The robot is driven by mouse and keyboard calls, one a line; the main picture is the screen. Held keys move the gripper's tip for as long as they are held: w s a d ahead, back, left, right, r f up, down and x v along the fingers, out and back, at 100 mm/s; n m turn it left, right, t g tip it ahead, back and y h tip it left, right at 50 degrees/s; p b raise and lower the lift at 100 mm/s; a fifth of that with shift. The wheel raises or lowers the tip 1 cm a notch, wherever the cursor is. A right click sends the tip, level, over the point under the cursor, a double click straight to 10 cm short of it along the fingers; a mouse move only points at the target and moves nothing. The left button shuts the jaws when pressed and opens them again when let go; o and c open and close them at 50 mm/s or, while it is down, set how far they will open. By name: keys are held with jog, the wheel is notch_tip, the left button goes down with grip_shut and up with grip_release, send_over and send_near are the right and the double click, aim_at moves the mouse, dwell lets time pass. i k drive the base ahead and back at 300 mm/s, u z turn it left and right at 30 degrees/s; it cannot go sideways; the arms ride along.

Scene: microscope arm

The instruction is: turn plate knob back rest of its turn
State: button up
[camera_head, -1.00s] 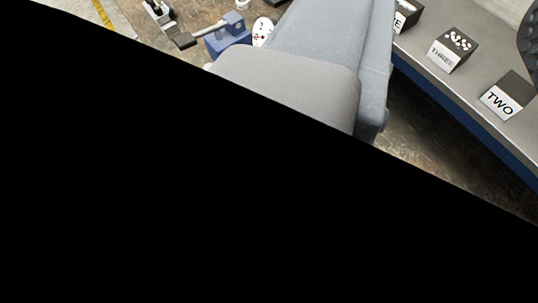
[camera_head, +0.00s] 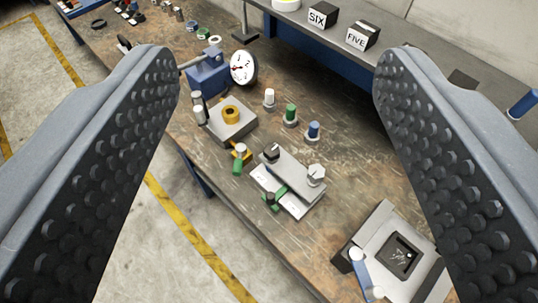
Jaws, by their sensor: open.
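My gripper (camera_head: 277,68) is open, with one dark studded finger at each side of the view and nothing between them. Beyond it on the workbench lies a small grey plate device (camera_head: 292,176) with a light grey knob (camera_head: 316,175) standing at its right end and a dark knob (camera_head: 270,153) at its upper left. Which of these is the plate knob I cannot tell. A green part (camera_head: 277,195) sits on the device's front side. The fingers are apart from all of this.
A square block with a yellow ring (camera_head: 231,113) and a blue vise with a round dial (camera_head: 243,67) stand at upper left. White, green and blue pegs (camera_head: 290,115) stand behind the device. A grey box with a dark recess (camera_head: 398,256) is at lower right.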

aim_at(271, 151)
jog(key=z, duration=2.4)
jog(key=k, duration=0.8)
jog(key=u, duration=1.5)
jog(key=i, duration=0.9)
jog(key=u, duration=0.05)
